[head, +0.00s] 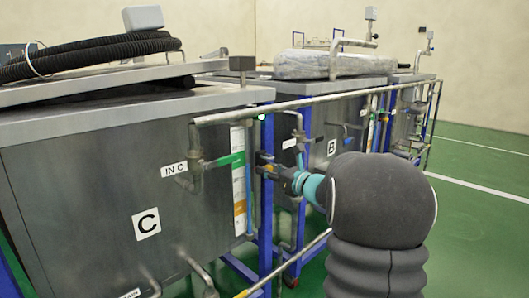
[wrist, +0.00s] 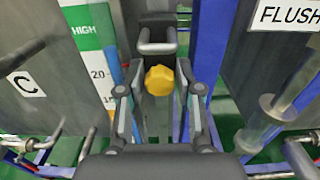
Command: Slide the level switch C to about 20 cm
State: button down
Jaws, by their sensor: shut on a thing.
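Tank C (head: 90,200) is a grey metal box with a "C" label on its front; part of it also shows at the left of the wrist view (wrist: 30,110). A coloured level scale (head: 238,180) runs down its right edge. A yellow knob (wrist: 159,80), apparently the handle of level switch C, lies between my fingers. My gripper (wrist: 159,96) is shut on it; in the head view my gripper (head: 272,169) is just right of the scale.
Blue frame posts (head: 265,220) stand right beside my gripper. A pipe (head: 330,98) runs above, and tank B (head: 335,125) stands behind. In the wrist view a "FLUSH" panel (wrist: 285,15) and pipes are at right. Green floor (head: 475,200) is open at the right.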

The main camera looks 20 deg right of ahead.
jog(key=shift+f+b, duration=1.15)
jog(key=shift+f, duration=0.45)
jog(key=c, duration=0.9)
grip_release()
jog(key=shift+a+r, duration=0.1)
jog(key=v, duration=0.6)
jog(key=v, duration=1.2)
